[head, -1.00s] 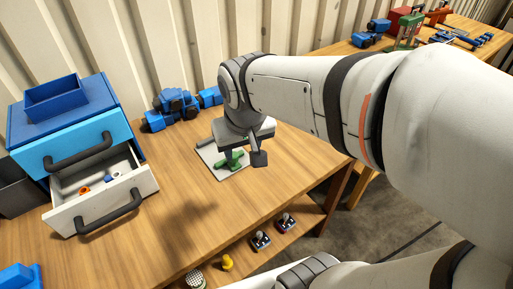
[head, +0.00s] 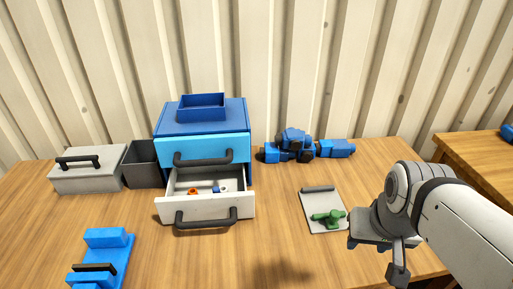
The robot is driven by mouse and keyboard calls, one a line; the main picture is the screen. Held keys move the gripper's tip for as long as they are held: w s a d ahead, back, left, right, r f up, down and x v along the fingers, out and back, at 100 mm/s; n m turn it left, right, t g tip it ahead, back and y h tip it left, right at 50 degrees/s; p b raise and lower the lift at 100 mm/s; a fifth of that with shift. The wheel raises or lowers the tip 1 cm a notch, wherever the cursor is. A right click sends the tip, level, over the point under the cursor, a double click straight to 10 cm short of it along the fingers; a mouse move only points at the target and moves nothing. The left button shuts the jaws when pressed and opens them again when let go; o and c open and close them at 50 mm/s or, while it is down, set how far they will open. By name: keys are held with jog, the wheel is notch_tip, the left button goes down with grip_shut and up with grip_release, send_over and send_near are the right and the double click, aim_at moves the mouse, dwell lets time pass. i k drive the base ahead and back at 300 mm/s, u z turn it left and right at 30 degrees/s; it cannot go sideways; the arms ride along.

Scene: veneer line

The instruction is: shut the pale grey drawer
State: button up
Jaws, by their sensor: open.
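The pale grey drawer (head: 205,207) is the lower drawer of a small blue cabinet (head: 203,121) on the table. It stands pulled out toward me, with a dark bar handle (head: 206,217) on its front. A few small items, one orange and one blue, lie inside it. The light blue drawer (head: 180,150) above it looks shut. My gripper (head: 393,259) is to the right of the cabinet, above the front right of the table, pointing down. It is apart from the drawer and holds nothing that I can see.
A grey board with a green item (head: 328,217) lies left of my gripper. A blue machine (head: 290,147) stands behind. A lidded grey box (head: 88,170) and a dark bin (head: 143,163) stand left of the cabinet. A blue fixture (head: 103,258) sits front left. Table before the drawer is clear.

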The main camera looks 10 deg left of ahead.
aim_at(206, 209)
jog(key=u, duration=0.15)
jog(key=k, duration=1.3)
jog(key=u, duration=0.4)
jog(key=i, duration=1)
jog(key=u, duration=0.05)
